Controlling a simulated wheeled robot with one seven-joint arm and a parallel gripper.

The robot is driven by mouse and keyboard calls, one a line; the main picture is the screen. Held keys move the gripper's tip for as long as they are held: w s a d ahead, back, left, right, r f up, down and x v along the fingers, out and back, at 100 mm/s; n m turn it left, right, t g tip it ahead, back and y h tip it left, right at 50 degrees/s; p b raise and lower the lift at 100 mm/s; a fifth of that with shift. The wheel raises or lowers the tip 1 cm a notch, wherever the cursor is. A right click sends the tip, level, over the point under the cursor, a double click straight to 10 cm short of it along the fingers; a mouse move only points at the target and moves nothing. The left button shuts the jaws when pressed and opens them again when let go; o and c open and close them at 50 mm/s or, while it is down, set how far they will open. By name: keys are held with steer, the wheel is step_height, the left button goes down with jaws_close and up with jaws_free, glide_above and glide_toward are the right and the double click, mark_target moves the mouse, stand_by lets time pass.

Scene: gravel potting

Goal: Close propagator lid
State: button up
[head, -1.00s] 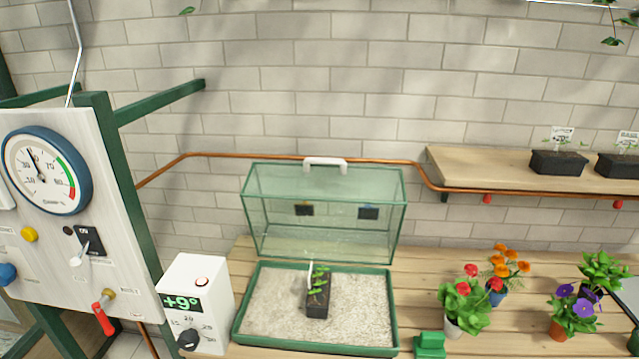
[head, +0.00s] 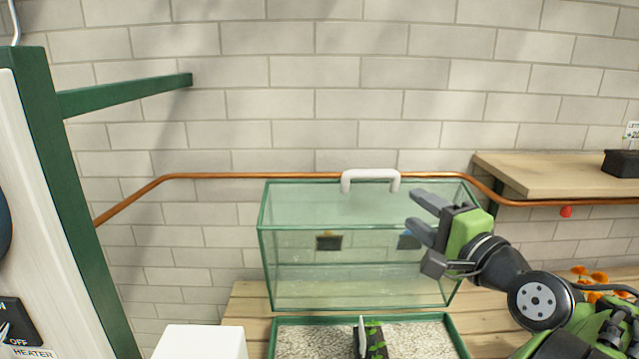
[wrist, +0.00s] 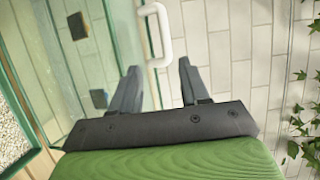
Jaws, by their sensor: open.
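The propagator lid (head: 345,285) is a clear box with green edges. It stands raised and open behind the green tray (head: 462,340). Its white handle (head: 370,176) is at the top, near the wall. The tray holds pale gravel and a dark pot (head: 368,344) with a small green plant and a white label. My gripper (head: 414,213) is open and empty, in front of the lid's upper right part, right of and below the handle. In the wrist view the handle (wrist: 164,35) shows beyond and between the two fingertips (wrist: 159,75), apart from them.
A copper pipe (head: 230,176) runs along the tiled wall behind the lid. A wooden shelf (head: 560,176) with a black pot (head: 621,163) is at the right. A white box (head: 200,343) stands left of the tray. Orange flowers (head: 589,277) are partly hidden by my arm.

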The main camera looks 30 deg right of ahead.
mark_target(376, 177)
steer(key=w+p, duration=0.1)
steer(key=w, duration=0.4)
steer(key=w+r+p, duration=0.1)
steer(key=w, duration=0.4)
steer(key=w+d+p, duration=0.1)
steer(key=w+p, duration=0.1)
steer(key=w, duration=0.2)
steer(key=shift+w+r, duration=0.2)
steer(key=shift+w, duration=0.2)
jaws_close()
